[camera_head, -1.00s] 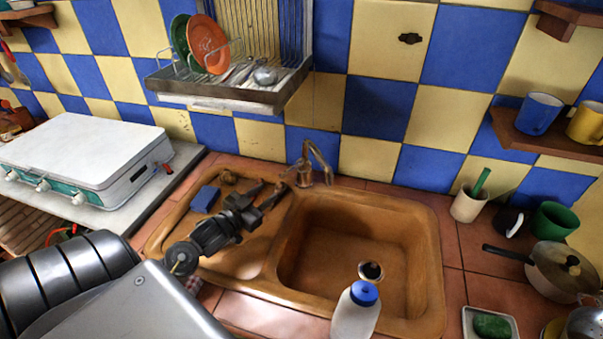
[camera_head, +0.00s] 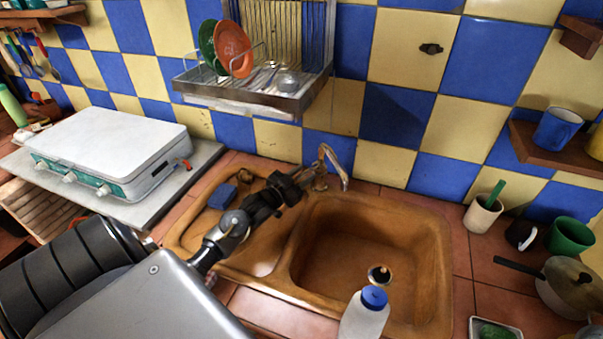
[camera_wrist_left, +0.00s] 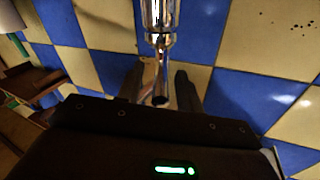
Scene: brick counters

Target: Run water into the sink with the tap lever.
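The brass tap (camera_head: 338,167) stands behind the brown sink (camera_head: 447,240), its spout curving right over the basin. My left gripper (camera_head: 303,181) is at the tap's left side, where the lever is mostly hidden by the fingers. In the left wrist view the tap (camera_wrist_left: 159,18) is shiny metal at top centre. There my left gripper (camera_wrist_left: 161,88) has its two dark fingers apart, with a thin metal part of the tap between them. Whether they touch it I cannot tell. No stream of water shows below the spout. My right gripper is out of view.
A white bottle with a blue cap (camera_head: 365,314) stands at the sink's front edge. A blue sponge (camera_head: 222,196) lies on the left drainboard. A dish rack (camera_head: 250,97) hangs above. A white cup (camera_head: 482,215) and a pot (camera_head: 566,288) stand to the right.

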